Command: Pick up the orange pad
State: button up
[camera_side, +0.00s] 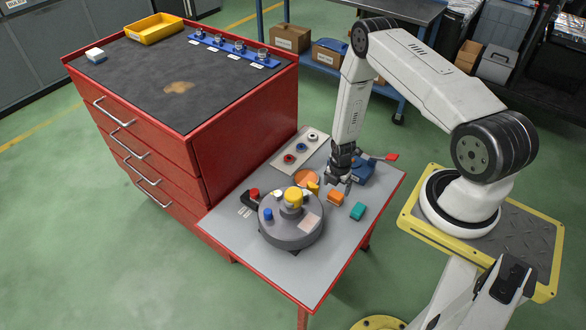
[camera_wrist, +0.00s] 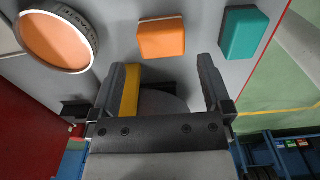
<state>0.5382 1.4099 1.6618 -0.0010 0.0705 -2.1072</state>
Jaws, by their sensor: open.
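The orange pad (camera_side: 336,198) is a small block lying on the grey top of the low red-edged table. In the wrist view the orange pad (camera_wrist: 161,40) lies beyond the fingertips, roughly centred between the two fingers and clear of both. My gripper (camera_side: 339,181) points down just above the table, close to the pad on its far side. In the wrist view my gripper (camera_wrist: 163,66) is open, with no pad between its fingers. A yellow strip (camera_wrist: 131,90) shows along the inner side of the left finger; I cannot tell whether it is a separate block.
A teal block (camera_side: 357,211) lies right of the pad, near the table edge. A round orange-faced dish (camera_wrist: 57,42) lies left of it. A grey round housing (camera_side: 292,238) with coloured caps stands in front. The red cabinet (camera_side: 245,130) rises at left.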

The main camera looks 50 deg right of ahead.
aim_at(336, 194)
jog(key=shift+s+f, duration=0.1)
jog(key=shift+f, duration=2.5)
jog(key=c, duration=1.3)
jog(key=shift+r, duration=0.15)
jog(key=shift+r, duration=1)
jog(key=s+a+r, duration=0.2)
jog(key=s+r, duration=0.1)
jog(key=s, duration=0.1)
jog(key=s+a+r, duration=0.1)
jog(key=s+r, duration=0.3)
jog(key=s+a+r, duration=0.2)
jog(key=s+r, duration=0.1)
jog(key=s, duration=0.1)
jog(key=shift+s+a+r, duration=0.35)
jog(key=shift+s+r, duration=0.05)
